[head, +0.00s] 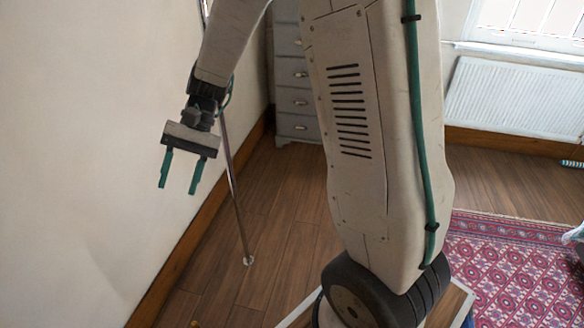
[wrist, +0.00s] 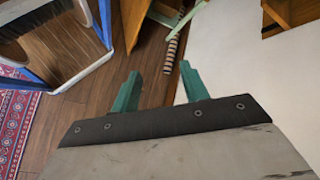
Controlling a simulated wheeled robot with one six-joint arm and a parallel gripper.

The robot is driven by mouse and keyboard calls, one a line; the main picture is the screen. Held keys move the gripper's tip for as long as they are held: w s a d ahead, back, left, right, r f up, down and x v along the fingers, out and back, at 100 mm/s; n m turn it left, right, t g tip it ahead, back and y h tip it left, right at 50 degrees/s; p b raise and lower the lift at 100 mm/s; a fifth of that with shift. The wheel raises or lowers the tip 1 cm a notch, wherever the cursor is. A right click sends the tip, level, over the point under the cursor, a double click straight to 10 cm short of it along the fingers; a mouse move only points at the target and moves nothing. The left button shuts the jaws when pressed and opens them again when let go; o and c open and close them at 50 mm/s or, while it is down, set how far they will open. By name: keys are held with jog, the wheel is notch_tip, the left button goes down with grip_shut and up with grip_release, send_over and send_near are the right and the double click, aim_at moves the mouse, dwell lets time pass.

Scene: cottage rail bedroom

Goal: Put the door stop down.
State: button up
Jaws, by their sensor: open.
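My gripper (head: 178,188) is open, its two green fingers pointing down beside the cream wall in the head view. Nothing shows between the fingers there. In the wrist view my gripper (wrist: 160,72) is also open and empty. A tan and dark striped, roll-like thing (wrist: 171,52) shows beyond the fingertips, near the wall's foot, apart from both fingers. I cannot tell whether it is the door stop. No other thing is clearly a door stop in either view.
A thin pole (head: 236,198) stands slanted behind my gripper. Grey drawers (head: 295,102) stand at the back, a white radiator (head: 515,98) at the right. A patterned red rug (head: 510,255) lies right. Bare wooden floor (head: 285,205) lies between. A blue-edged frame (wrist: 103,28) shows upper left.

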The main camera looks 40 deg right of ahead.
jog(key=s+d+r+n+t+h, duration=0.1)
jog(key=s+d+r+h, duration=0.1)
jog(key=s, duration=0.5)
jog(key=s+d+r+n+t+h, duration=0.1)
jog(key=s+d+r+t+h, duration=0.1)
jog(key=s, duration=0.5)
jog(key=s+d+r+n+t+h, duration=0.2)
jog(key=s+d+r+h, duration=0.2)
jog(key=s+d+r, duration=0.1)
jog(key=s+d, duration=0.1)
jog(key=s, duration=0.1)
jog(key=shift+s+d+r, duration=0.2)
jog(key=shift+s+d, duration=0.15)
jog(key=shift+d, duration=0.05)
